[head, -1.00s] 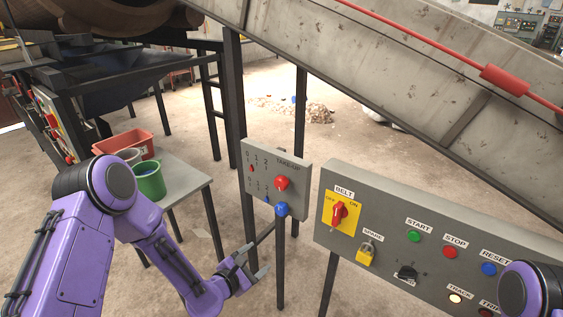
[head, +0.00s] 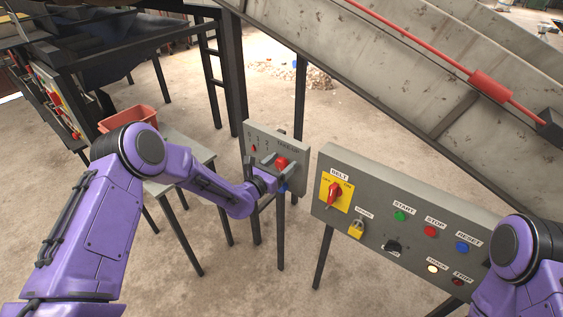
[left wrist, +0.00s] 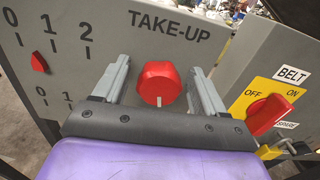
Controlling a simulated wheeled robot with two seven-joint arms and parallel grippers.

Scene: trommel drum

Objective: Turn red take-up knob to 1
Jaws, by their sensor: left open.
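The red take-up knob (head: 282,162) is on the grey TAKE-UP panel (head: 251,137). In the left wrist view the knob (left wrist: 159,82) has a white mark at its lower edge. My left gripper (head: 284,168) is at the panel. Its open fingers (left wrist: 160,88) stand on either side of the knob, with visible gaps. A red pointer (left wrist: 38,62) sits below the 0, 1, 2 scale, between 0 and 1. My right gripper is out of view.
The belt control panel (head: 375,205) stands close on the right, with a red switch (head: 334,191) and several buttons. A small table (head: 190,150) with a red bin (head: 128,118) is at the left. The conveyor (head: 400,75) slopes across the upper right.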

